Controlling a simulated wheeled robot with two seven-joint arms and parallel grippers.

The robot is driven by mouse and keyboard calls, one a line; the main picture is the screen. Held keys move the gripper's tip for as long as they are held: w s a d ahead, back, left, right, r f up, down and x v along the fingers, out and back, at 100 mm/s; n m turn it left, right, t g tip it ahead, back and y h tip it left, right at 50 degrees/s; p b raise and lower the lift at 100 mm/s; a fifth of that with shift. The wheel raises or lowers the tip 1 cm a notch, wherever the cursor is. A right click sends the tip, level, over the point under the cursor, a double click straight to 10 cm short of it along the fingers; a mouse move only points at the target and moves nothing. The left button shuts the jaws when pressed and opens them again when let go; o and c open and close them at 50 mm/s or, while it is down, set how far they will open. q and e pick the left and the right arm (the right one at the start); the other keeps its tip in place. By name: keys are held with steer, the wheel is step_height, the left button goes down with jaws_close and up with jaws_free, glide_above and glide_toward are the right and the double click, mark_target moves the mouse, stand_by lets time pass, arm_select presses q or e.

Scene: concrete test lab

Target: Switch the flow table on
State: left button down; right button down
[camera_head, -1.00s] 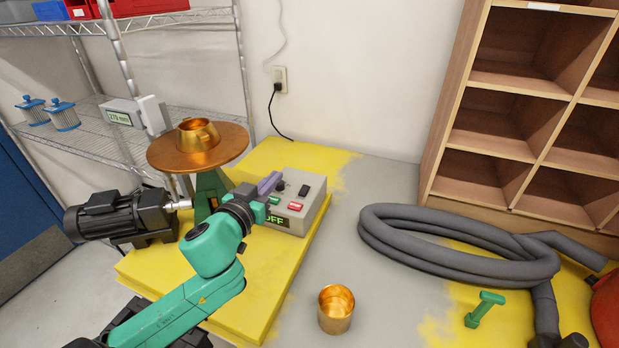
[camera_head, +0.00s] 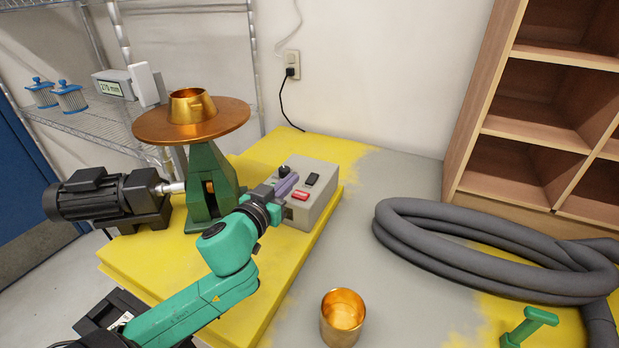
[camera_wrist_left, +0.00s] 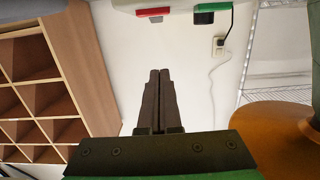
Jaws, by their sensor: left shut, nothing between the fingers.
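The flow table has a round copper-coloured top (camera_head: 225,122) with a brass ring mould (camera_head: 190,106) on it and a green stand (camera_head: 208,185). A grey control box (camera_head: 318,205) stands to its right, with a red switch (camera_head: 300,195), a black switch (camera_head: 312,179) and a black knob (camera_head: 284,170). My left gripper (camera_head: 288,183) is shut and empty, at the box's left side by the knob; contact is unclear. It hides the box's display. In the left wrist view the shut fingers (camera_wrist_left: 158,75) point toward the box, with the red switch (camera_wrist_left: 154,12) above them.
A black motor (camera_head: 95,195) adjoins the stand on the yellow base. A coiled grey hose (camera_head: 480,250) and a green tool (camera_head: 528,325) lie to the right. Wooden shelving (camera_head: 530,140) is behind them.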

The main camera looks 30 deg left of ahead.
arm_select(q)
steer(key=p, duration=0.3)
glide_above(309, 181)
steer(key=shift+s+f, duration=0.2)
steer(key=shift+s, duration=0.25)
steer(key=f, duration=0.1)
steer(key=f+b, duration=0.1)
steer(key=f, duration=0.1)
steer(key=shift+w+f, duration=0.2)
steer(key=shift+w, duration=0.2)
steer(key=shift+f, duration=0.5)
